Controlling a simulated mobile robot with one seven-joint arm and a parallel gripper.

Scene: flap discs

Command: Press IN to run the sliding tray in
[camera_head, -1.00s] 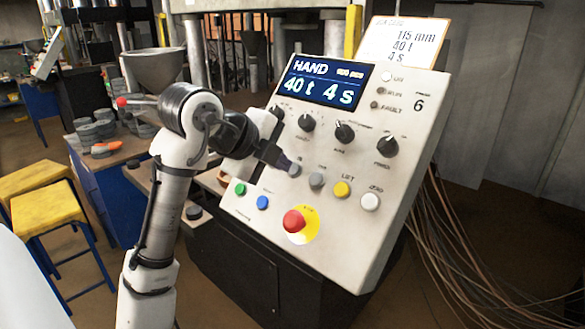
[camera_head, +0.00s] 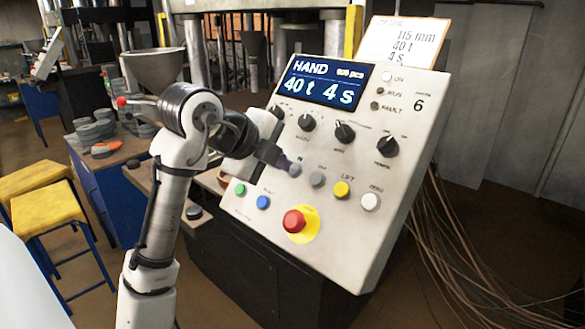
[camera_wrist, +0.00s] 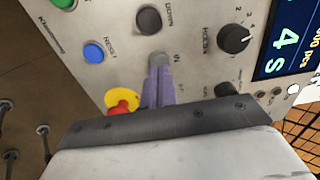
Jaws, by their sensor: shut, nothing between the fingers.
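The display (camera_head: 324,82) reads HAND, 40 t and 4 s. I cannot clearly identify the sliding tray; my arm hides part of the area behind it.
Below are green (camera_head: 240,189) and blue (camera_head: 263,202) buttons and the red stop button (camera_head: 294,221). Dark knobs sit above. Yellow stools (camera_head: 45,207) stand left.

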